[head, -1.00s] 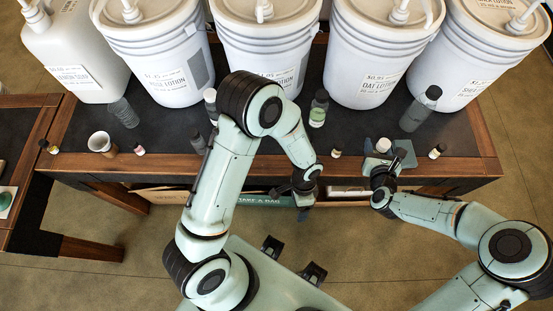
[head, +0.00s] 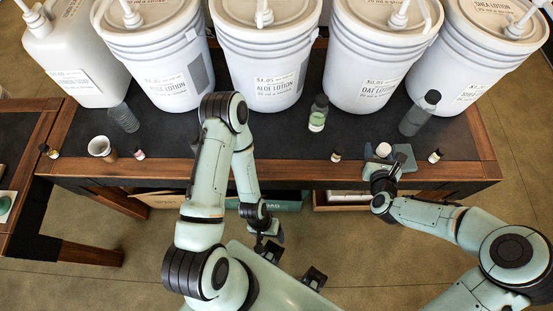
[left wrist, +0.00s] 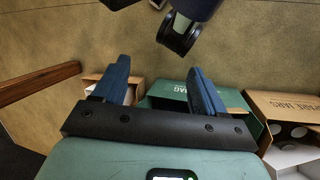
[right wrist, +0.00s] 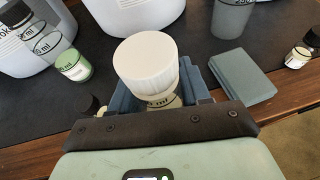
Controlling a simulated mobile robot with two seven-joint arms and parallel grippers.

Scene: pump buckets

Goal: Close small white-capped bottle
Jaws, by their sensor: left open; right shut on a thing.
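The small white-capped bottle stands at the table's front edge; its white cap (head: 383,149) shows in the head view. In the right wrist view the wide white cap (right wrist: 147,62) sits over the clear bottle body (right wrist: 162,102), looking slightly tilted; I cannot tell how tightly it is seated.
A teal block (right wrist: 241,76) lies right of the bottle. A green-labelled bottle (head: 318,113) and several tiny bottles stand on the dark table (head: 270,145). Large white buckets (head: 264,60) line the back. Boxes, one green (left wrist: 233,98), sit under the table.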

